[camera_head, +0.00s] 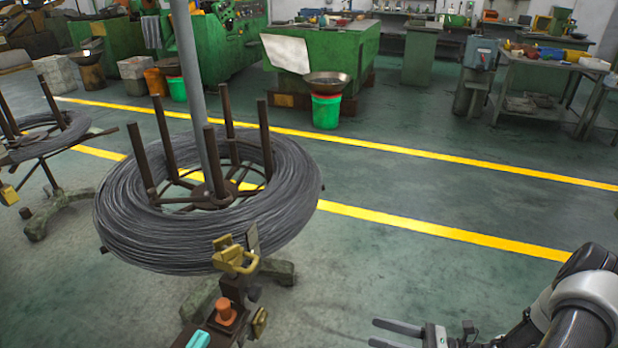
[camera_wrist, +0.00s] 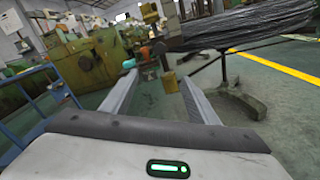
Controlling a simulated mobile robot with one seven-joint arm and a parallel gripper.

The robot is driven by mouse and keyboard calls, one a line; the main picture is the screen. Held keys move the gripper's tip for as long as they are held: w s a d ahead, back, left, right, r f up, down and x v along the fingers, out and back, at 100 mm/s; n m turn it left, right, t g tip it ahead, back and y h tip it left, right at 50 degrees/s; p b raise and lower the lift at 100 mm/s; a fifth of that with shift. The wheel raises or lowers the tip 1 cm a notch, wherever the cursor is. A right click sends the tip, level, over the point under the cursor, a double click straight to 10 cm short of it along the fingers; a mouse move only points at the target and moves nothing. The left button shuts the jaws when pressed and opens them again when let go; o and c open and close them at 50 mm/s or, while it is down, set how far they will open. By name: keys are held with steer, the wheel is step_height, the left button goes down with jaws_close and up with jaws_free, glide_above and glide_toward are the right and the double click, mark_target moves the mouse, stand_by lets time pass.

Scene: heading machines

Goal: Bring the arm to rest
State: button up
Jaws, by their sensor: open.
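My gripper (camera_head: 385,333) is at the bottom of the head view, right of centre, with its fingers pointing left. In the wrist view my gripper (camera_wrist: 158,98) shows both fingers spread apart with nothing between them. My arm comes in from the lower right corner of the head view. The fingers are clear of the wire coil (camera_head: 210,235), which is to their upper left.
A yellow clamp (camera_head: 234,258), an orange knob (camera_head: 225,312) and a teal part (camera_head: 198,340) stand left of my gripper. A second coil (camera_head: 45,135) is far left. Green machines (camera_head: 325,60) and a workbench (camera_head: 545,85) stand behind. The floor between yellow lines is clear.

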step_height(320, 180, up, 36)
steer(key=s+a+n+g+h+p, duration=0.2)
steer(key=n+g+h+p, duration=0.6)
steer(key=n+h+p, duration=0.65)
steer(key=s+r+n+t+p, duration=0.2)
steer(key=s+r+n, duration=0.1)
steer(key=r, duration=0.5)
steer(key=s+a+r+n+t+h+p, duration=0.1)
steer(key=s+r+n+t+p, duration=0.1)
steer(key=r+n, duration=0.3)
steer(key=s+r+n+t+h+p, duration=0.1)
steer(key=s+r+n+t+p, duration=0.2)
steer(key=r, duration=0.8)
steer(key=shift+s+a+n+p, duration=0.35)
steer(key=shift+a+n+p, duration=0.05)
steer(key=shift+n, duration=0.35)
